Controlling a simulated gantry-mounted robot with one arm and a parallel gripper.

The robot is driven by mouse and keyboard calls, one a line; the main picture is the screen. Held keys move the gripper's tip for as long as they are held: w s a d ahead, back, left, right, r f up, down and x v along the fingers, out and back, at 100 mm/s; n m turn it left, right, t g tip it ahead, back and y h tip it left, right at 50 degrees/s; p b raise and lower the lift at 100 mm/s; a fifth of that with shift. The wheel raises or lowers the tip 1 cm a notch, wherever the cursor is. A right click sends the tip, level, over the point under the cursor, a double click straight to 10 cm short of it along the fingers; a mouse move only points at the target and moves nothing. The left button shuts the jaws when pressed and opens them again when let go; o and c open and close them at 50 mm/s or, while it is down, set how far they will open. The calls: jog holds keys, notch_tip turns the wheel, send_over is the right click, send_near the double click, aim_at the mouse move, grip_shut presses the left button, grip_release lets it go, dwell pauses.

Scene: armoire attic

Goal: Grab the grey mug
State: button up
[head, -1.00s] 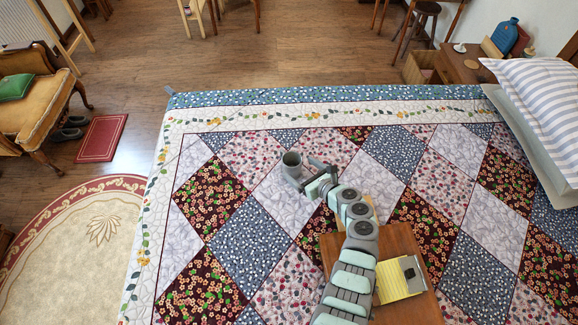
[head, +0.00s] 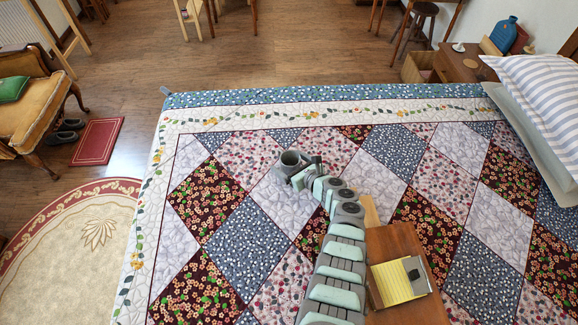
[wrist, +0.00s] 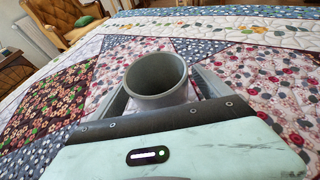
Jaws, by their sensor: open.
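The grey mug (head: 291,160) stands upright on the patchwork quilt, a little above the picture's middle in the head view. In the wrist view the mug (wrist: 156,78) is straight ahead, with its open rim tilted toward the camera. My gripper (head: 297,172) is right at the mug, on its near side. In the wrist view my gripper's (wrist: 160,95) two fingers are apart, one on each side of the mug. I cannot tell whether either finger touches it. The mug's lower part is hidden behind my gripper body.
A wooden board or tray (head: 405,246) with a yellow notepad (head: 398,282) lies on the bed to the right of my arm. Pillows (head: 540,100) are at the far right. The quilt (head: 240,235) left of the mug is clear.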

jog(key=c, duration=1.7)
jog(key=shift+r, duration=0.1)
jog(key=shift+c, duration=0.2)
